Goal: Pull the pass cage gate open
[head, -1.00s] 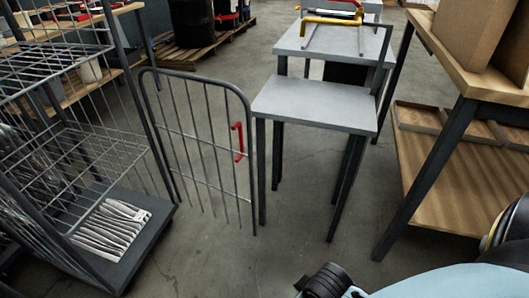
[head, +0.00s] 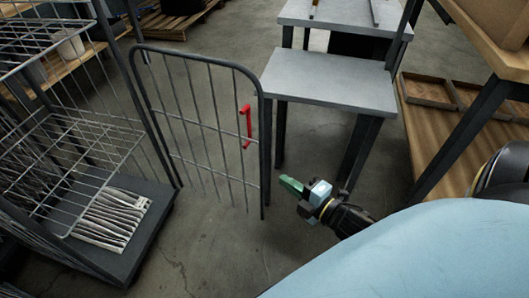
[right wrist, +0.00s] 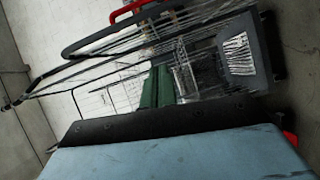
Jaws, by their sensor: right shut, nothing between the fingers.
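The cage gate (head: 205,125) is a dark tube frame with thin wire bars. It stands swung out from the wire cage (head: 70,165) at the left. A red handle (head: 246,126) is on the gate near its free edge; red also shows at the top of the right wrist view (right wrist: 130,10). My right gripper (head: 291,186), with green fingertips, is shut and empty. It is to the right of the gate and below the handle in the head view, apart from both. Its green fingers (right wrist: 157,88) point toward the gate and cage in the right wrist view. My left gripper is out of view.
A grey-topped table (head: 330,80) stands behind and right of the gate. A wooden bench (head: 450,125) with shallow trays is at the right. A stack of pale flat items (head: 112,217) lies on the cage base. Bare floor lies in front of the gate.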

